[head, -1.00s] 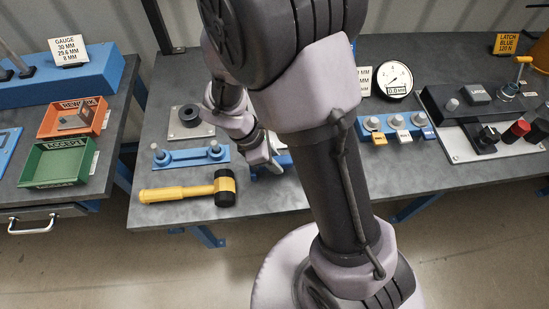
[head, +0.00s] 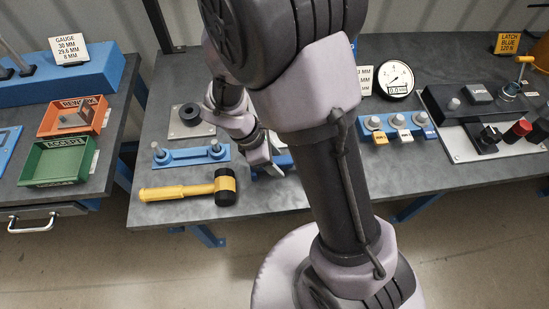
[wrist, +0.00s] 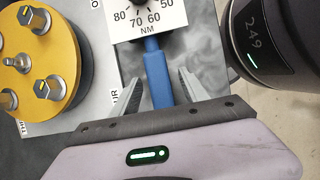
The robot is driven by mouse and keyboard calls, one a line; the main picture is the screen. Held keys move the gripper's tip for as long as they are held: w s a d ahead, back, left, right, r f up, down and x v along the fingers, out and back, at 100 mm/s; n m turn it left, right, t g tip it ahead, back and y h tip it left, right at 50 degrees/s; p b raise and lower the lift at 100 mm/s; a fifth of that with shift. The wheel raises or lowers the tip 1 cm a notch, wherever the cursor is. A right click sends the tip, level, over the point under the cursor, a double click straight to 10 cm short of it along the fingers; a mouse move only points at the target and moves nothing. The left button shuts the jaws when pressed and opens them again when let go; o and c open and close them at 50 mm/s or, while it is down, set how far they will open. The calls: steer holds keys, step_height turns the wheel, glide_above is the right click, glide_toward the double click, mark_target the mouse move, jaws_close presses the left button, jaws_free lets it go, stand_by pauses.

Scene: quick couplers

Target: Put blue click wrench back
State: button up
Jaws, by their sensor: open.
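The blue handle of the click wrench (wrist: 155,62) shows in the wrist view, running up to a white dial plate marked in NM (wrist: 150,20). My gripper (wrist: 159,80) is open, with one finger on each side of the blue handle; whether either finger touches it I cannot tell. In the head view my gripper (head: 268,168) is low over the front of the middle bench, and a blue piece beside it is mostly hidden by my arm. The wrench's holding place cannot be made out for sure.
A yellow flange with several bolts (wrist: 45,60) lies left in the wrist view. In the head view, a yellow-handled mallet (head: 190,190) and a blue two-post fixture (head: 190,157) stand left of my gripper. A black latch unit (head: 470,105) is at the right.

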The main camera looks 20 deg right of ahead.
steer(key=p+v, duration=0.7)
steer(key=v, duration=1)
steer(key=shift+a+r, duration=0.15)
steer(key=shift+w, duration=0.1)
steer(key=s+d+r+m+t+y+b, duration=0.1)
steer(key=s+r+m+t+y+b, duration=0.2)
steer(key=s+m, duration=0.3)
steer(key=s+d+r+m+t+y+b, duration=0.1)
steer(key=s+r+m+t+y+b, duration=0.2)
steer(key=m, duration=1)
steer(key=s+r+b, duration=0.1)
steer(key=s, duration=0.2)
steer(key=shift+d+m+t+b, duration=0.2)
steer(key=shift+m+t+b, duration=0.1)
steer(key=shift+m+t, duration=0.1)
